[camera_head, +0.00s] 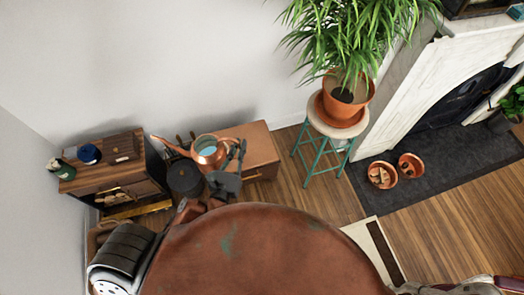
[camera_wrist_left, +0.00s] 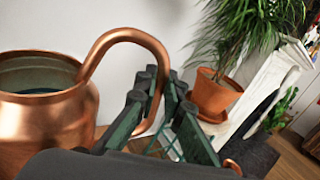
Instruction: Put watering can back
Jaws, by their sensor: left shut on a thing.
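The copper watering can (camera_head: 207,154) is held upright in front of the wall, with its spout toward the left and bluish water showing in its opening. My left gripper (camera_head: 234,166) is at the can's right side, shut on its curved handle. In the left wrist view, the can's body (camera_wrist_left: 45,115) fills the left side. There the handle (camera_wrist_left: 122,35) arches over and comes down between the dark green fingers of the left gripper (camera_wrist_left: 158,105). What lies directly under the can is partly hidden. My right gripper cannot be made out.
A wooden cabinet (camera_head: 115,181) stands left, with a dark pot (camera_head: 184,178) beside it and a low brown bench (camera_head: 259,150) behind the can. A potted plant (camera_head: 346,97) sits on a green-legged stool (camera_head: 325,158). A large rounded brown surface (camera_head: 270,250) fills the lower middle.

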